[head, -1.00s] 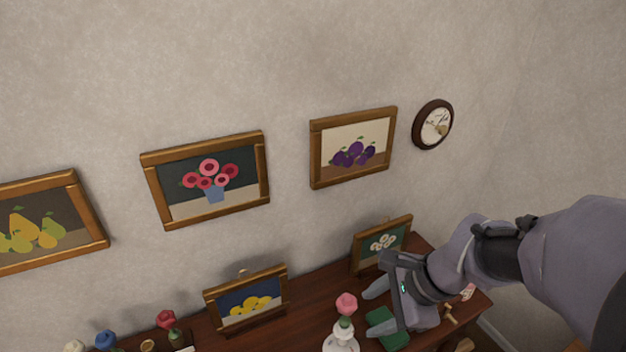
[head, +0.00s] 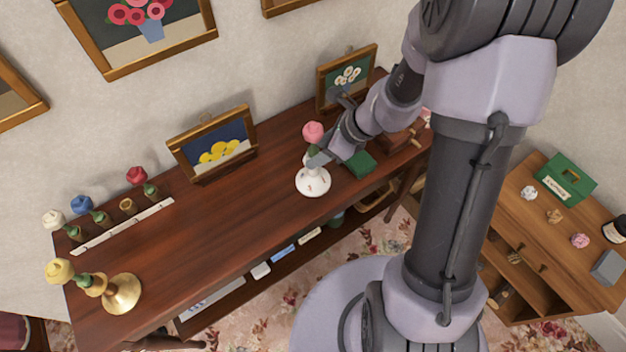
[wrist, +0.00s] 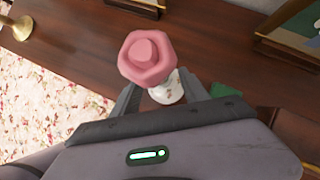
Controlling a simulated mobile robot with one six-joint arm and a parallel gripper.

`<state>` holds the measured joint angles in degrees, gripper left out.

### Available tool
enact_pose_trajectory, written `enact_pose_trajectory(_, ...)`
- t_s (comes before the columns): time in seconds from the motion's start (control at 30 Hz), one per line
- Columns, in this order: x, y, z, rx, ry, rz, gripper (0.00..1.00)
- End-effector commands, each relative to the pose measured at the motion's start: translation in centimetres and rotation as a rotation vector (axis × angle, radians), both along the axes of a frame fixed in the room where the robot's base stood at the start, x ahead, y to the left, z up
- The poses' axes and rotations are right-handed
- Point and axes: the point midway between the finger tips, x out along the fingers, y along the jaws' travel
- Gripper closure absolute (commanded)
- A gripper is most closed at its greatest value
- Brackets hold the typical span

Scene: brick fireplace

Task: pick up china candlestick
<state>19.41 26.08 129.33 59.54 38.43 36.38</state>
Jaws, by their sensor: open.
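The china candlestick (head: 313,183) is white with small painted flowers and stands upright on the dark wooden table. A pink rose-shaped candle (head: 312,132) with a green stem rises from it. In the wrist view the pink candle (wrist: 147,57) hides much of the white candlestick (wrist: 168,92) below. My gripper (head: 324,142) is open beside the candlestick's upper part, partly in front of it. In the wrist view the two fingers of my gripper (wrist: 160,90) show on either side of the candlestick. Contact cannot be told.
A green item (head: 358,164) lies right of the candlestick. Framed pictures of lemons (head: 215,146) and white flowers (head: 347,78) stand behind. The table's middle is clear.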

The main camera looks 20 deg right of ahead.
Motion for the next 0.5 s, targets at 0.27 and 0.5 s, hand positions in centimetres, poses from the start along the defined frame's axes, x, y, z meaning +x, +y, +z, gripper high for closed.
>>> enact_pose_trajectory(0.27, 0.31, 0.37, -0.64, -0.001, -0.001, 0.000, 0.47)
enact_pose_trajectory(0.5, 0.32, 0.35, -0.62, -0.001, -0.001, 0.000, 0.93)
